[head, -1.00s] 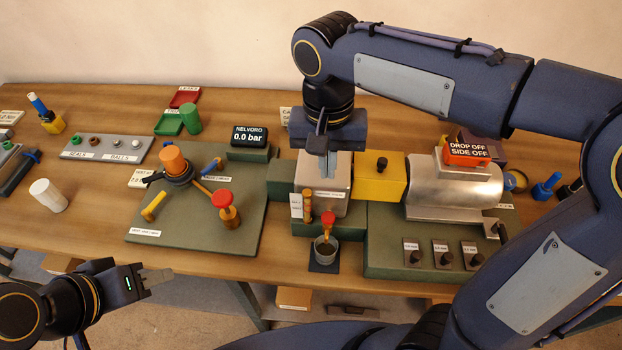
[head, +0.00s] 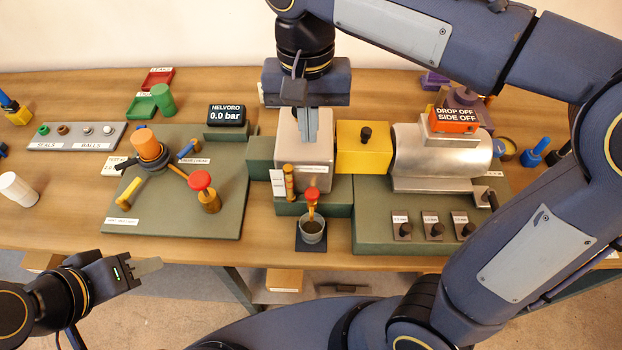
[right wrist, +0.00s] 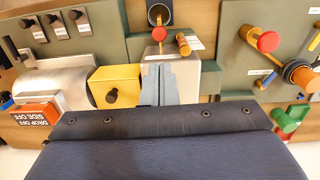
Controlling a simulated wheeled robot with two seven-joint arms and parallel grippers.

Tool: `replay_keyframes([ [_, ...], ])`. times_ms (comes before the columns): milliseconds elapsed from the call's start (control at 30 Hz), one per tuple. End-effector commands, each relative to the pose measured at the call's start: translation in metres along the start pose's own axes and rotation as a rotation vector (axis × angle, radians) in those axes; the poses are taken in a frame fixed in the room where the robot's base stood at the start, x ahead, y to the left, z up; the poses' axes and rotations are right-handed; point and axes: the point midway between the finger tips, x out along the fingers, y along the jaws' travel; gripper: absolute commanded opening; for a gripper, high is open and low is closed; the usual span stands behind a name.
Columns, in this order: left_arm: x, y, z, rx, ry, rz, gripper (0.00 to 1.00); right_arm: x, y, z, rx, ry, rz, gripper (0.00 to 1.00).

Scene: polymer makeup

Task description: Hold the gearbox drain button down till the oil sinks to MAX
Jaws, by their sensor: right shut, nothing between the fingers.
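The gearbox, a pale grey metal box (head: 322,180), sits on a green base at the bench middle. A brass-ended sight tube (head: 290,182) stands at its front left beside a small white label (head: 278,183); its oil level and marks are too small to read. A red button (head: 312,194) tops a brass fitting at the front, above a grey cup (head: 313,231) with dark content. My right gripper (head: 310,138) is shut and empty, pointing down over the gearbox; contact cannot be judged. My left gripper (head: 150,266) is off the bench's front edge, its jaw state unclear.
A yellow block (head: 362,150) and silver cylinder (head: 437,165) stand right of the gearbox. At left, a green plate (head: 180,225) carries another red knob (head: 201,180) and an orange cap. Bare wood lies along the bench's front edge (head: 270,255).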

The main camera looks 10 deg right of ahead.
Motion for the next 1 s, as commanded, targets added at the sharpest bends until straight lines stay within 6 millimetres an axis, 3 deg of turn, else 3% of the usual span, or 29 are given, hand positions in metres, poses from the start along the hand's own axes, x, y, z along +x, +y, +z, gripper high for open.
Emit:
replay_keyframes([
  [267,0.001,-0.001,0.001,0.0,0.0,0.0,0.36,0.027,0.001,0.0,0.0,-0.002,0.004,0.0],
  [700,0.0,0.0,0.0,0.0,0.0,0.0,0.36,0.116,0.001,0.001,0.001,-0.004,0.004,0.0],
  [1000,-0.001,0.0,0.0,0.0,0.0,0.0,0.36,0.14,0.001,0.0,0.001,-0.001,0.002,0.0],
])
